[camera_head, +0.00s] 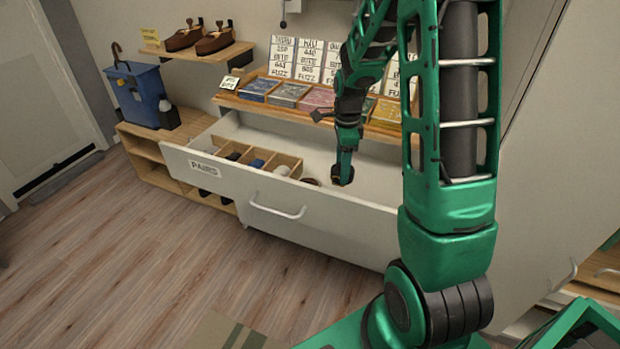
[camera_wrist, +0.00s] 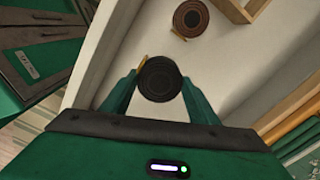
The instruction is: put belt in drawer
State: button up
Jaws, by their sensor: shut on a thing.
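My gripper (camera_head: 345,160) is over the open white drawer (camera_head: 285,222), at the right of its divider. It is shut on a dark rolled-up belt (camera_wrist: 160,78), which sits between the two fingers in the wrist view. In the head view the held belt is a small dark shape below the fingers. A second, brown rolled-up belt (camera_wrist: 190,18) lies on the drawer floor ahead of the gripper in the wrist view. It also shows as a small brown shape (camera_head: 311,181) beside the wooden divider. I cannot tell whether the held belt touches the drawer floor.
A wooden divider (camera_head: 285,161) with several compartments holds small rolled items at the drawer's left. The drawer front bears a "PAIRS" label and a handle (camera_head: 278,211). Behind stands a wooden shelf of coloured packets (camera_head: 289,93). A blue bin (camera_head: 137,95) stands at the left.

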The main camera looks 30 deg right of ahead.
notch_tip(320, 180, down, 10)
jog(key=shift+r, duration=0.1)
dwell(0.4)
jog(key=o, duration=1.1)
jog(key=shift+o, duration=0.2)
notch_tip(320, 180, up, 12)
jog(key=shift+f, duration=0.1)
jog(key=s+a+r+n, duration=0.1)
jog(key=s+r+n, duration=0.3)
jog(key=s, duration=0.5)
jog(key=s+a+r+n, duration=0.1)
jog(key=s+r+n, duration=0.3)
jog(key=s+n, duration=0.3)
jog(key=s+a+r+n, duration=0.1)
jog(key=s+r+n, duration=0.2)
jog(key=s, duration=0.9)
jog(key=n, duration=0.2)
jog(key=shift+s+a+r+n, duration=0.3)
jog(key=shift+s+r+n, duration=0.05)
jog(key=shift+r+n, duration=0.05)
